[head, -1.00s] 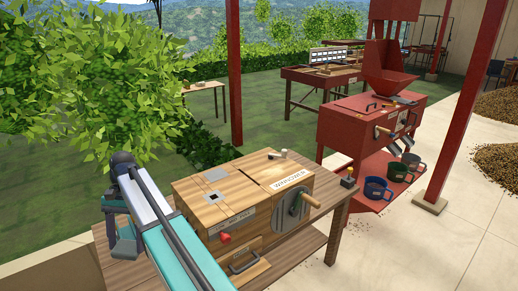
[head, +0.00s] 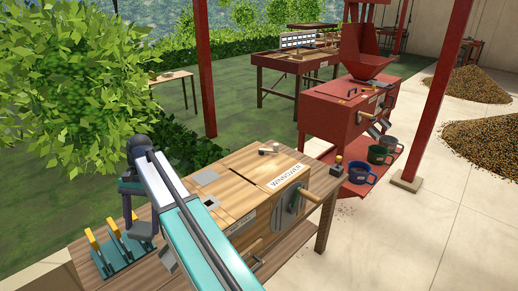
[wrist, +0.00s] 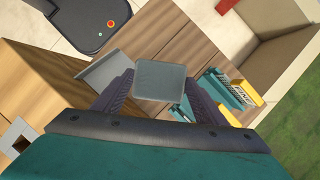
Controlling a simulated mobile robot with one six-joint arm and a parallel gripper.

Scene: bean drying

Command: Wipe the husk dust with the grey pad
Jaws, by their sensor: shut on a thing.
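My gripper (wrist: 161,98) is shut on the grey pad (wrist: 160,78), a flat rounded square held between the dark fingers in the wrist view. The pad is above the wooden bench top, and whether it touches anything is hard to tell. In the head view my gripper (head: 143,229) hangs at the bench's left end, beside the wooden winnower (head: 235,197); the pad cannot be made out there. I cannot make out husk dust on the bench; my arm hides part of the bench top in the head view.
A teal rack (head: 120,262) with yellow-handled tools stands at the bench's left end, close to my gripper. A flat grey tray-like thing (wrist: 97,73) lies left of the pad in the wrist view. A red machine (head: 340,110) and several mugs stand beyond, right of the bench.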

